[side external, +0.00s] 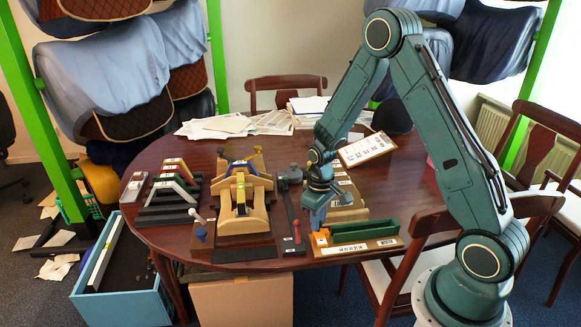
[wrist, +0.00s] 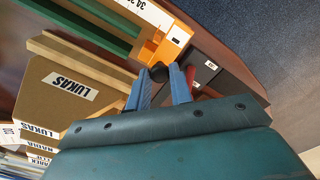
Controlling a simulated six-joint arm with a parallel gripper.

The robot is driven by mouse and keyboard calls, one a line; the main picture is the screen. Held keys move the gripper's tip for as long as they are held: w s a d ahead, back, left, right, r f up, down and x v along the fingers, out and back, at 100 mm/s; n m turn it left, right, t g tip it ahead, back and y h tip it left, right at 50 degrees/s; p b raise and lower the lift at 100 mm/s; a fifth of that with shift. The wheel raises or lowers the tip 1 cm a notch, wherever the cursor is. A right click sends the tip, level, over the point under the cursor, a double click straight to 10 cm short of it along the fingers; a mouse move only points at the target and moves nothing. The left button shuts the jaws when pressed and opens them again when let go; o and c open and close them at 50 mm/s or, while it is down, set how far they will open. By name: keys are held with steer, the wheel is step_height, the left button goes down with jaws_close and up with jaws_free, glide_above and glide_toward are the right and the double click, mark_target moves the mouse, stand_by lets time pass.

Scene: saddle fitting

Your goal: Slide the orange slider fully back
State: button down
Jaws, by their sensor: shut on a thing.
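The orange slider (side external: 320,240) sits at the left end of a green channel (side external: 365,230) on a wooden base with a white label. In the wrist view the orange slider (wrist: 163,42) shows at the top, with the green channel (wrist: 95,35) running off to the upper left. A dark round knob (wrist: 158,72) stands by the slider. My gripper (side external: 317,228) comes down from above at the slider. In the wrist view my gripper's blue fingers (wrist: 160,82) are shut on the dark knob, one on each side. The contact itself is partly hidden.
A wooden saddle-shaped fixture (side external: 242,205) stands left of the slider, with a dark bar (side external: 292,220) between them. Tan blocks (side external: 346,205) lie just behind the channel. Papers (side external: 235,122) cover the table's back. A chair (side external: 425,225) stands close on the right.

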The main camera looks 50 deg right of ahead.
steer(key=shift+w+a, duration=0.25)
steer(key=c, duration=1.4)
jaws_free()
steer(key=shift+o, duration=0.7)
steer(key=shift+d, duration=0.1)
step_height(320, 180, up, 14)
steer(key=shift+f, duration=0.1)
steer(key=shift+s, duration=0.1)
